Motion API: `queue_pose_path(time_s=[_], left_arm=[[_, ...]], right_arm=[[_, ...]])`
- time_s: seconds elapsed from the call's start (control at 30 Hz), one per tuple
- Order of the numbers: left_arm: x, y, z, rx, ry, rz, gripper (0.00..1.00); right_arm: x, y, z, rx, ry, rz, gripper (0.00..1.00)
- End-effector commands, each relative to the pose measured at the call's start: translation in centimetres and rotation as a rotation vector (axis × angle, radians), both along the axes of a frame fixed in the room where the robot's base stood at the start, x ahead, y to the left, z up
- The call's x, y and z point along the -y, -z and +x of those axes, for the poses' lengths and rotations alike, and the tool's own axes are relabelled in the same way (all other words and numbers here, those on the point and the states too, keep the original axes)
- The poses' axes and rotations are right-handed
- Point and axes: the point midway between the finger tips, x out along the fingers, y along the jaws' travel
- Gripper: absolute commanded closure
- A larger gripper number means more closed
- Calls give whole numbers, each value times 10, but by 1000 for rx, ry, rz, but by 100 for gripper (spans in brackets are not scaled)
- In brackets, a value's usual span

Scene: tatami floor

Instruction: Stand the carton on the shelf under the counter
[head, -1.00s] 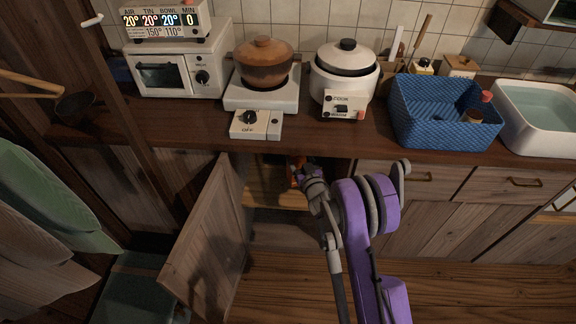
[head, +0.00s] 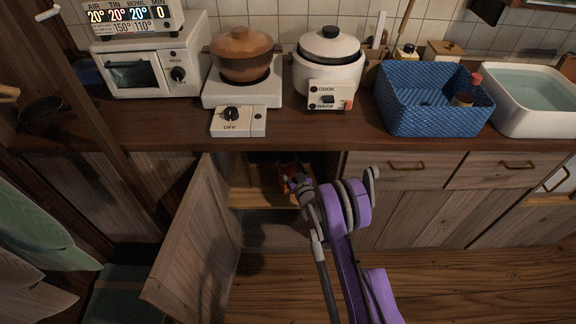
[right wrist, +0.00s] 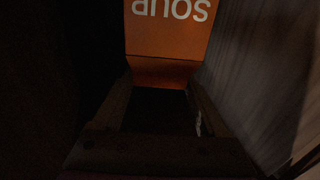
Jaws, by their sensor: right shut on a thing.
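The orange carton (head: 288,169) with pale lettering is inside the open cabinet under the counter, partly hidden by my right gripper (head: 293,180). My right gripper is shut on it. The wooden shelf (head: 250,197) crosses the cabinet opening. I cannot tell whether the carton's base touches it. My left gripper is not in view.
The cabinet door (head: 190,235) stands open left of the opening. Drawers (head: 405,168) close off the right side. The counter (head: 180,134) above carries a toaster oven (head: 135,75), a brown pot (head: 241,56), a rice cooker (head: 328,66) and a blue basket (head: 430,110).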

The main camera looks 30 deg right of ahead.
Motion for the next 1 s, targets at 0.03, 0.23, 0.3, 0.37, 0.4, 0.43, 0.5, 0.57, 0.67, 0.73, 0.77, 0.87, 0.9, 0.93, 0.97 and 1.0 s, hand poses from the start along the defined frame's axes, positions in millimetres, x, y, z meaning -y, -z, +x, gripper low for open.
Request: queue_pose_path(time_s=[0.03, 0.23, 0.3, 0.37, 0.4, 0.43, 0.5, 0.57, 0.67, 0.73, 0.77, 0.87, 0.9, 0.93, 0.97, 1.0], left_arm=[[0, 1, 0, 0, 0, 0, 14], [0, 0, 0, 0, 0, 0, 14], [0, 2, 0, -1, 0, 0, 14], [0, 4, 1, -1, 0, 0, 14], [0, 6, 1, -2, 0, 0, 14], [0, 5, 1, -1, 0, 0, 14], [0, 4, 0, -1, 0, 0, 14], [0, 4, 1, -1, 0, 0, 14], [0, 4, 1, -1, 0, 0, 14], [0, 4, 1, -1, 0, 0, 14], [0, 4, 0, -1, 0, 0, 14], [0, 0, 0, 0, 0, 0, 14], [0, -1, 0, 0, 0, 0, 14], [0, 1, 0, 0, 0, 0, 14], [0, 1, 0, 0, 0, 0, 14], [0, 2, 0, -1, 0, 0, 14]], right_arm=[[0, 3, 0, 1, -1, 1, 100], [0, 2, 0, 2, -1, 1, 100], [0, 3, 0, 1, -1, 1, 100], [0, 5, 0, 1, -1, 1, 100], [0, 6, 0, 1, -1, 1, 100], [0, 6, 0, 0, 0, 1, 20], [0, 6, 0, 0, 0, 1, 7], [0, 6, 0, 0, 0, 1, 0], [0, 5, 0, 0, 0, 1, 0], [0, 5, 0, 0, 0, 1, 0], [0, 5, 0, 0, 0, 1, 0], [0, 2, 0, 1, 0, 1, 0], [0, 1, 0, 1, 0, 1, 0], [-1, 2, 0, 0, 0, 1, 0], [-2, 3, 0, 0, -1, 1, 0], [-3, 3, 0, 0, -1, 2, 0]])
